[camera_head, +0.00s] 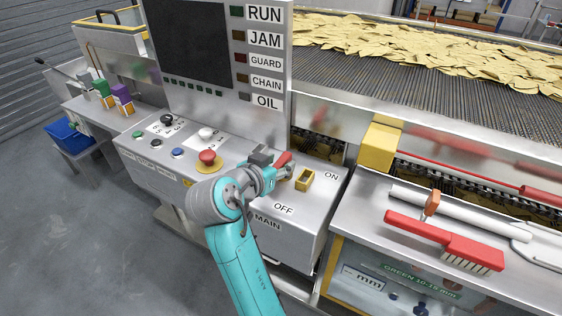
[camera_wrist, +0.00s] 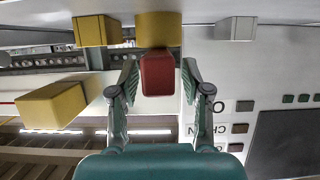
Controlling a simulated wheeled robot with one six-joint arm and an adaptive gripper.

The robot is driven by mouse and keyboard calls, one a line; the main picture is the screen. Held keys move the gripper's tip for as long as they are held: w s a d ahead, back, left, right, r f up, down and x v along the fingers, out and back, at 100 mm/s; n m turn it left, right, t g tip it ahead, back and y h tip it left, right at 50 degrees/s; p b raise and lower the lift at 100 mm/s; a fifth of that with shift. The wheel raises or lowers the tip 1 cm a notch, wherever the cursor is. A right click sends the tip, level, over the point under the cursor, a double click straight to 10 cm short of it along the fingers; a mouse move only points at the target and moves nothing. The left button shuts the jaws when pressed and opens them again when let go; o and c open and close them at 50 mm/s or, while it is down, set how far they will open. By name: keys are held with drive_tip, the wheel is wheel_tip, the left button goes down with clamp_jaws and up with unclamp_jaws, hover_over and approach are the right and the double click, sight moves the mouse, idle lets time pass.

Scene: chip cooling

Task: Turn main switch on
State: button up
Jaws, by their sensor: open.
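The main switch has a red handle (camera_head: 284,158) on the sloped metal panel, near the ON label (camera_head: 331,175), OFF label (camera_head: 283,209) and MAIN label (camera_head: 267,223). My gripper (camera_head: 282,172) is at the handle in the head view and partly hides the switch. In the wrist view the red handle (camera_wrist: 158,76) lies between the two spread fingers of my gripper (camera_wrist: 159,66), with a yellow block (camera_wrist: 158,28) just beyond it. The fingers are open on either side. I cannot tell whether either finger touches the handle.
A red mushroom button (camera_head: 207,157) and smaller buttons sit to the left. The screen (camera_head: 190,45) rises behind. A red brush (camera_head: 445,240) lies on the right ledge beside the chip conveyor (camera_head: 400,65).

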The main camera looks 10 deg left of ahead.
drive_tip(key=shift+x, duration=0.85)
clamp_jaws()
drive_tip(key=shift+d, duration=0.1)
